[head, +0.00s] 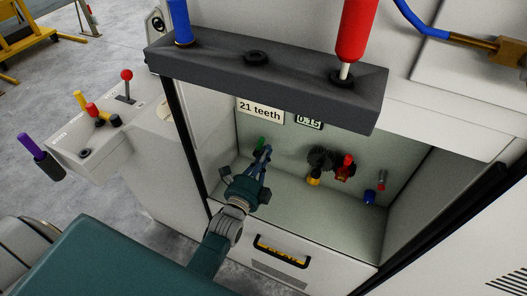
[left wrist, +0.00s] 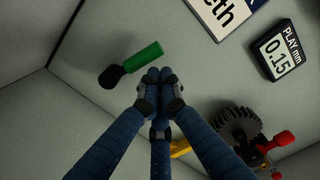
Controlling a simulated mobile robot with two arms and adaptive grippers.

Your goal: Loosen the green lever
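The green lever (head: 260,142) is on the back wall inside the open machine compartment. In the left wrist view the green lever (left wrist: 144,55) slants up to the right from its black hub (left wrist: 111,76). My left gripper (head: 266,152) reaches into the compartment just by the lever. In the left wrist view my left gripper's (left wrist: 160,77) blue fingers meet at their tips with nothing seen between them. The tips appear just below the green handle; whether they touch it I cannot tell. My right gripper is in neither view.
Dark gears (head: 321,158) with red and yellow handles sit right of the lever, with a blue knob (head: 369,197) further right. A "21 teeth" label (head: 260,110) and a 0.15 play display (head: 309,121) are above. A dark bar (head: 265,72) with a red handle (head: 353,30) crosses the top front.

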